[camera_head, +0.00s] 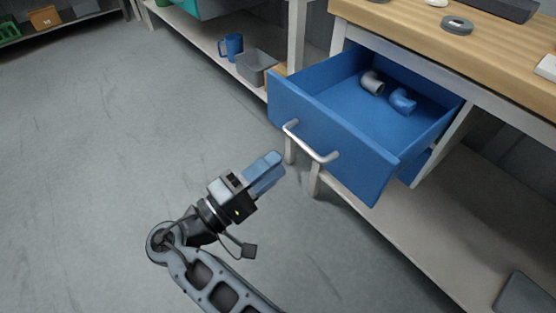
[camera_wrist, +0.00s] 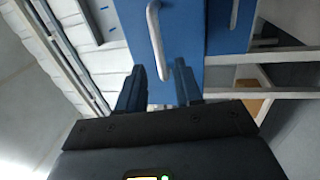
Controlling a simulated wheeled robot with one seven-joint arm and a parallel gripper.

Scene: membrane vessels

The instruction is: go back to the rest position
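My gripper (camera_head: 264,172) is in front of the blue drawer (camera_head: 325,140), apart from it, over the grey floor. In the wrist view my gripper (camera_wrist: 160,82) shows two blue fingers standing apart with nothing between them. The drawer is pulled out from under the bench. Its pale bar handle (camera_head: 310,143) is up and to the right of my fingertips in the head view. The handle also shows beyond the fingers in the wrist view (camera_wrist: 155,35). No rest position is marked in either view.
A grey pipe elbow (camera_head: 372,82) and a blue pipe elbow (camera_head: 402,101) lie in the drawer. The wooden bench top (camera_head: 420,22) is at upper right. The floor at left is clear.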

